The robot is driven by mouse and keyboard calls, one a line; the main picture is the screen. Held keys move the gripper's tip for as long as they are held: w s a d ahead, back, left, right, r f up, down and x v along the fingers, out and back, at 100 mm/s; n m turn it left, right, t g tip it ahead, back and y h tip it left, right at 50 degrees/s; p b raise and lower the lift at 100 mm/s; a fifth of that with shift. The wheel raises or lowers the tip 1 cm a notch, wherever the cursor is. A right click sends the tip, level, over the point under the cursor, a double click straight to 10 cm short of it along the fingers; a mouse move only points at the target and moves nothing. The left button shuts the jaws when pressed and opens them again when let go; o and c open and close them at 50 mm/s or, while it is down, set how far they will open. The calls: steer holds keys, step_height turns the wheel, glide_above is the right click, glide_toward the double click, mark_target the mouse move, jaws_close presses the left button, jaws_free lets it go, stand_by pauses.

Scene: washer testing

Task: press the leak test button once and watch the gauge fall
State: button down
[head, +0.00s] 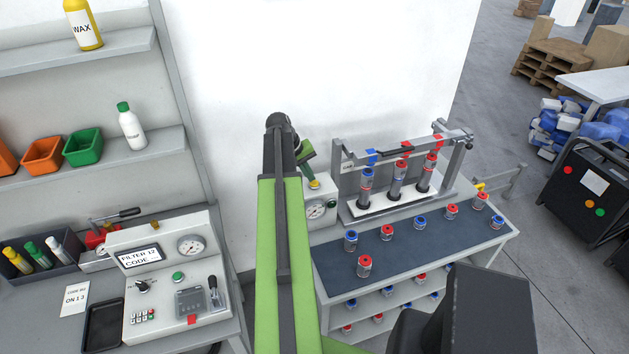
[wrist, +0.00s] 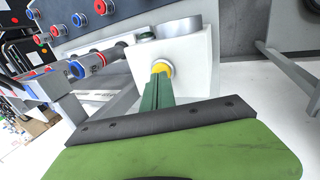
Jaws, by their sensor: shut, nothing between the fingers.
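The leak test box (head: 327,190) is a white box at the left end of the test bench, with a yellow button (head: 314,184) on top and a round gauge (head: 315,209) on its front. My arm hides its left part, and the needle is too small to read. My gripper (head: 312,176) is shut and empty, pointing down just above the button. In the wrist view, the shut green fingers (wrist: 158,85) overlap the yellow button (wrist: 161,67). I cannot tell whether they touch it. The gauge's grey rim (wrist: 180,26) shows there, but not its face.
A clamp rack (head: 400,205) with three upright cylinders stands right of the box. Several red and blue capped parts stand on the dark bench top (head: 340,280). A separate console (head: 165,265) with another gauge (head: 191,246) is at left. A wall rises behind.

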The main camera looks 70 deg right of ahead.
steer(key=p+v, duration=0.4)
steer(key=v, duration=0.1)
steer(key=shift+r, duration=0.3)
step_height(320, 180, up, 6)
steer(key=p, duration=0.6)
steer(key=shift+a, duration=0.1)
